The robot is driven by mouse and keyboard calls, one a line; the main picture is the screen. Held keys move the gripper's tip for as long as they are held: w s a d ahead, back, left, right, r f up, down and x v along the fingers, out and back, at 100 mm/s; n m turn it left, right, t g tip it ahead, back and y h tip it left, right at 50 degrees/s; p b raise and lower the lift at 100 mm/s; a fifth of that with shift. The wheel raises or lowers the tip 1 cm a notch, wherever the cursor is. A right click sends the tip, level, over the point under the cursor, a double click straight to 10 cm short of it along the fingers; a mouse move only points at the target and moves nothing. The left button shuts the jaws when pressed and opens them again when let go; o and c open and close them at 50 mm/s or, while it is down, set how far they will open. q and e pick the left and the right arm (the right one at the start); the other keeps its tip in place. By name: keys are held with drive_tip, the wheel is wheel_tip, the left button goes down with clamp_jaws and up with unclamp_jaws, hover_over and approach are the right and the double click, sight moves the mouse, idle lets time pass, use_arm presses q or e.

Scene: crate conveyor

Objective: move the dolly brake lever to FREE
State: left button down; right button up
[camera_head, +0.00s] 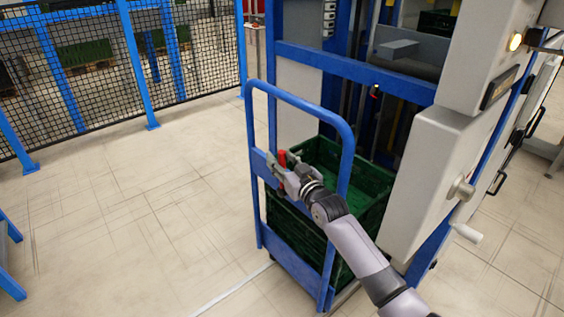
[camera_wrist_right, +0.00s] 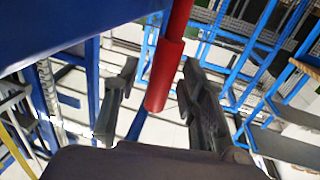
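The blue dolly (camera_head: 347,140) stands in the middle of the head view with green crates (camera_head: 372,178) on it. Its red brake lever (camera_head: 282,157) is at the dolly's crossbar, partly hidden by my right gripper (camera_head: 279,171). In the right wrist view the red lever (camera_wrist_right: 167,70) comes down from the top between the two dark fingers of my right gripper (camera_wrist_right: 160,78). The fingers are apart, with gaps showing on both sides of the lever. I cannot read any brake marking. My left gripper is not in view.
A grey machine housing (camera_head: 440,175) with a crank handle (camera_head: 467,232) stands close on the right of the dolly. A blue frame (camera_head: 350,68) rises behind it. A black mesh fence (camera_head: 90,75) is at the back left. The floor left of the dolly is clear.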

drive_tip(key=shift+c, duration=0.5)
clamp_jaws()
idle(0.4)
